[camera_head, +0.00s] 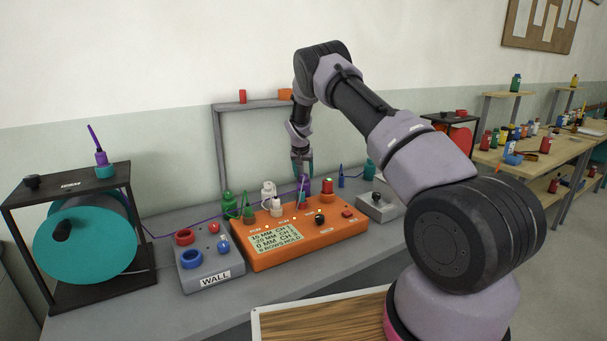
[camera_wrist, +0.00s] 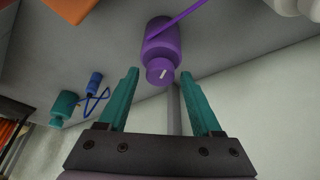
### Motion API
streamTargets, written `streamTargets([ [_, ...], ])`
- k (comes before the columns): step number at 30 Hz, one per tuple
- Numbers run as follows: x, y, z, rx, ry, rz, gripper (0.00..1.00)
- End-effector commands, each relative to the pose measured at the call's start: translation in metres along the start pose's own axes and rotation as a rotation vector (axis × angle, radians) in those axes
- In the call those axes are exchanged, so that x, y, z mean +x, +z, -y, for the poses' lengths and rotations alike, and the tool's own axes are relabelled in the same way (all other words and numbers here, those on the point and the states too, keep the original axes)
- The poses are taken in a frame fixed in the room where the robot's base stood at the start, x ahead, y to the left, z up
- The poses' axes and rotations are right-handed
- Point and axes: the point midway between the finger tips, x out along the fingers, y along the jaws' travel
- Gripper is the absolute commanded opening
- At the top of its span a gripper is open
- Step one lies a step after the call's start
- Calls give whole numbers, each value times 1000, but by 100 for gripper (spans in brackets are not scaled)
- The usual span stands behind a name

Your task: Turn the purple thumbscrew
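In the wrist view, a purple cylinder (camera_wrist: 158,36) with a purple cord has a smaller purple thumbscrew (camera_wrist: 159,71) on its near end, with a white mark on its face. My gripper (camera_wrist: 161,76) is open, its two teal fingers apart and nothing held between them. The thumbscrew shows between the fingertips, apparently just beyond them; I see no contact. In the head view, my gripper (camera_head: 302,168) points down by a purple part (camera_head: 305,185) behind the orange box (camera_head: 320,240). The thumbscrew itself cannot be made out there.
Close by stand a white bottle-shaped part (camera_head: 268,190), a green one (camera_head: 229,203) and a blue plug (camera_head: 341,181). A grey frame (camera_head: 216,150) rises behind. A grey WALL box (camera_head: 210,268) and a teal drum (camera_head: 85,243) stand left, a grey box (camera_head: 378,208) right.

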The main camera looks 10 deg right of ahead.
Motion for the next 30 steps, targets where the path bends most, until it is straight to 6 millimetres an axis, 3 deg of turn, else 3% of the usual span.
streamTargets([
  [9,-1,0,0,-1,0,0,74],
  [13,-10,0,1,-1,-1,0,74],
  [24,-81,0,1,-2,-2,-2,74],
  [30,-104,0,0,-1,0,-1,74],
])
